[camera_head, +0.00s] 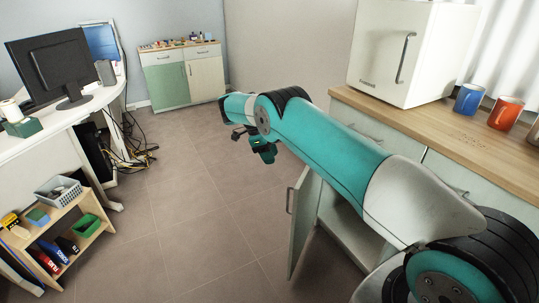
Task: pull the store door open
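A pale cabinet door (303,225) under the wooden counter stands swung open into the room, and part of the cabinet's inside shows behind it. Its small handle (289,201) is on the edge farthest from the hinge. I take this to be the store door, but no label shows. My teal arm reaches over the door, from lower right to upper middle. My gripper (239,132) hangs at the arm's far end, above the floor, up and left of the door and apart from it. It is small and dark, and its fingers cannot be made out clearly.
The wooden counter (460,131) at right carries a white box with a handle (385,60), a blue mug (468,99) and an orange mug (505,113). A low shelf (70,263) and a desk (50,125) stand left. The tiled floor between is clear.

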